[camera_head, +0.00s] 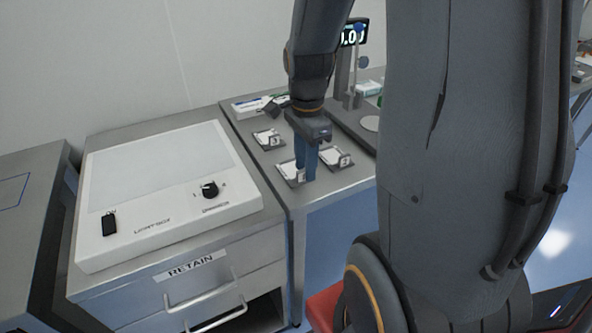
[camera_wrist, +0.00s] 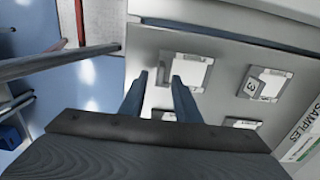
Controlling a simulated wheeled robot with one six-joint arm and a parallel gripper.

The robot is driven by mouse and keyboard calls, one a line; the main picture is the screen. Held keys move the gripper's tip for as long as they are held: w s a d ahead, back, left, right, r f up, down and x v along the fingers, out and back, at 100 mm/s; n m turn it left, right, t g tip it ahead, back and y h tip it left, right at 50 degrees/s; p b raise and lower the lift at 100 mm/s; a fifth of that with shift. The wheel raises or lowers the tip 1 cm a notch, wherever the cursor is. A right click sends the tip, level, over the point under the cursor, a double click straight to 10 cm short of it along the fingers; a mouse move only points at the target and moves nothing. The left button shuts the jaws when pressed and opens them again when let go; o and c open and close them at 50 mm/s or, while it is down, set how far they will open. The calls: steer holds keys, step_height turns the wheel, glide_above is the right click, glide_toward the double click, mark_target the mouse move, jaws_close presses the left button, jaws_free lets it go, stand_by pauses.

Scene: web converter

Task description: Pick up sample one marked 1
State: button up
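Several white samples sit in small grey holders with upright number tags on the steel table. The front-left sample (camera_head: 288,171) is closest to my gripper; it also shows in the wrist view (camera_wrist: 188,70). Its tag is too small and partly covered to read surely. The front-right sample (camera_head: 331,156) lies to its right. The back-left sample (camera_head: 265,137) shows a tag 3 in the wrist view (camera_wrist: 266,84). My gripper (camera_head: 306,175) points down with its blue fingers over the front-left holder.
A white light box (camera_head: 165,185) stands on the cabinet to the left. A scale with a display (camera_head: 353,34) stands behind the gripper. A SAMPLES box (camera_wrist: 300,130) lies at the table's back. The table's front edge (camera_head: 330,196) is close to the holders.

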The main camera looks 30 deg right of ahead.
steer(key=shift+f, duration=0.95)
jaws_close()
steer(key=shift+r, duration=0.1)
